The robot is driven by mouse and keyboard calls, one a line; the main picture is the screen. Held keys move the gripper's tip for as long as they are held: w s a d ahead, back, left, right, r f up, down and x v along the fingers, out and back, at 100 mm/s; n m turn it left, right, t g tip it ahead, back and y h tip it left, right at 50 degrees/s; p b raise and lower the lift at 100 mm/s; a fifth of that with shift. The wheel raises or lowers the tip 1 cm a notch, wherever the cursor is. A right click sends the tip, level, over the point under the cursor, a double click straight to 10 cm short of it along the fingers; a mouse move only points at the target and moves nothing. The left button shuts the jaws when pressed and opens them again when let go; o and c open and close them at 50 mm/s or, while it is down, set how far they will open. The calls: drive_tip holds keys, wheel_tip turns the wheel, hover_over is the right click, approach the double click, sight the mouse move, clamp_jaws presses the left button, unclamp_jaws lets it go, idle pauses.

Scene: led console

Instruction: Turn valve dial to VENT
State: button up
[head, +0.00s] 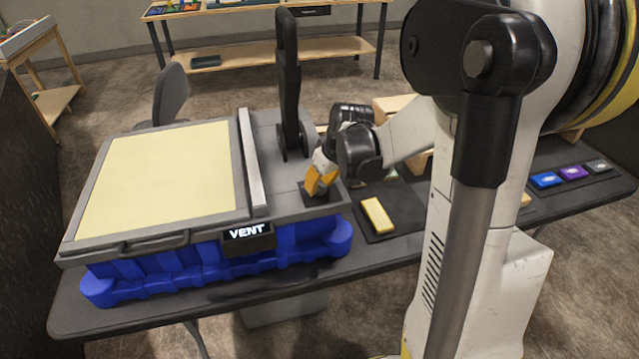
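A grey console (82,244) with a pale yellow panel (160,180) stands on a blue base (190,262) on the table. A small display (247,232) on its front edge reads VENT in white letters. My gripper (320,188), with orange fingers, points down at a dark square plate (308,198) on the console's right front corner. The fingers are at or just above the plate. The valve dial itself cannot be made out; the fingers may cover it. Whether they are open or shut on it is too small to tell.
A tall black lever (288,80) stands on the console behind my gripper. To the right, a yellow block (377,214) lies on a dark mat (408,212). Blue (545,180), purple (573,172) and grey (598,166) pieces lie farther right. My arm hides part of the table.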

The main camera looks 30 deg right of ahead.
drive_tip(key=shift+n+g+y, duration=0.4)
drive_tip(key=shift+n+y, duration=0.4)
drive_tip(key=shift+n, duration=1.4)
drive_tip(key=o, duration=1.2)
drive_tip(key=v, duration=1.2)
